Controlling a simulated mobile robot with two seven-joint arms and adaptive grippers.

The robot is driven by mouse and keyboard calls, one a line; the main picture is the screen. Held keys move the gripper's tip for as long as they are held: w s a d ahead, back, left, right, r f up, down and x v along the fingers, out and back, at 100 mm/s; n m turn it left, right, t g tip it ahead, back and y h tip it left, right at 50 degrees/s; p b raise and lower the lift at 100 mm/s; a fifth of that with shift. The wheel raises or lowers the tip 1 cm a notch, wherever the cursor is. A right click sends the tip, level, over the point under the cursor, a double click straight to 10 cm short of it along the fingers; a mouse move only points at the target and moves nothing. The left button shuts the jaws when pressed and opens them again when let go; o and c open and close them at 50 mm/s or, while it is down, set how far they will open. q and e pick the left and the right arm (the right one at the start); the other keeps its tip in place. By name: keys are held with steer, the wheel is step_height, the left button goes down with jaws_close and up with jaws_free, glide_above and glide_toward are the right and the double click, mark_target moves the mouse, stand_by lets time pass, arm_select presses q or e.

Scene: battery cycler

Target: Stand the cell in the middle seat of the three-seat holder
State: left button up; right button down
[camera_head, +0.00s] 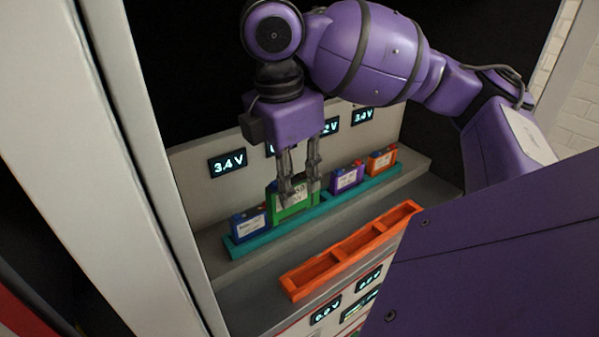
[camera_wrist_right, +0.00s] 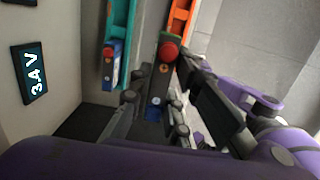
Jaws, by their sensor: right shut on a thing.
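My right gripper (camera_head: 300,188) points down and is shut on the green cell (camera_head: 293,205), which has a white label. In the head view the cell overlaps the teal rack. In the right wrist view the cell's dark top with a red terminal (camera_wrist_right: 168,50) sits between the fingers (camera_wrist_right: 158,100), to the side of the rack, so it looks lifted. The cell's underside is hidden. The orange three-seat holder (camera_head: 334,270) lies on the lower front ledge. Its three seats look empty, and its middle seat is visible. My left gripper is not in view.
The teal rack (camera_head: 290,236) holds a blue cell (camera_head: 249,225) at left, and a purple cell (camera_head: 348,177) and an orange cell (camera_head: 382,160) at right. Voltage displays (camera_head: 228,163) line the back wall. A pale cabinet post (camera_head: 150,170) stands at left.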

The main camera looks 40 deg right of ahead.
steer(key=shift+s+a+r, duration=0.2)
steer(key=shift+s+a, duration=0.1)
steer(key=shift+a, duration=0.05)
steer(key=shift+d, duration=0.1)
